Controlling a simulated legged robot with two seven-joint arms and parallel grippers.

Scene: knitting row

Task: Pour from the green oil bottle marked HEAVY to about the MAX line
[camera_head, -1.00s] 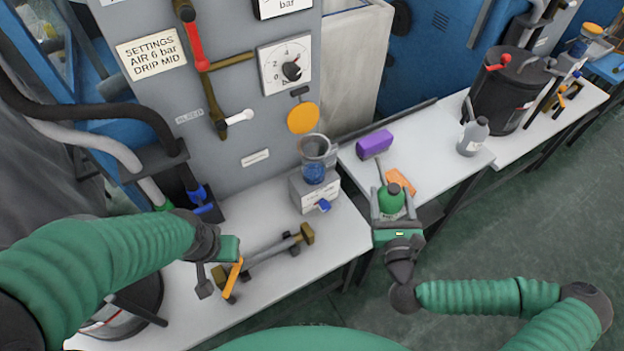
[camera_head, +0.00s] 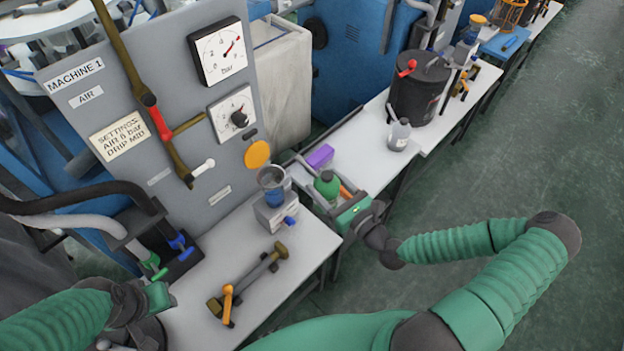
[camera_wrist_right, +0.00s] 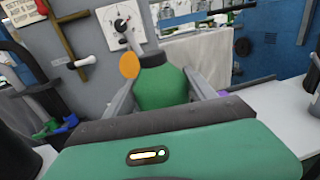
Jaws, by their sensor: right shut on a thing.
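The green oil bottle (camera_head: 327,186) with a dark cap stands upright between the fingers of my right gripper (camera_head: 330,196), which is shut on it. In the right wrist view the bottle (camera_wrist_right: 161,84) fills the space between the two grey fingers; no HEAVY mark shows. The oil cup (camera_head: 272,183), clear with blue liquid low in it, sits on a grey block left of the bottle. An orange round lid (camera_head: 257,154) stands up above the cup. A MAX line is too small to see. My left gripper (camera_head: 150,300) is low at the left, its fingers unclear.
A grey bottle (camera_head: 399,135) stands farther back near a black drum (camera_head: 418,88). A brass-ended valve bar (camera_head: 247,285) lies on the front bench. The grey machine panel (camera_head: 150,110) rises behind the cup.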

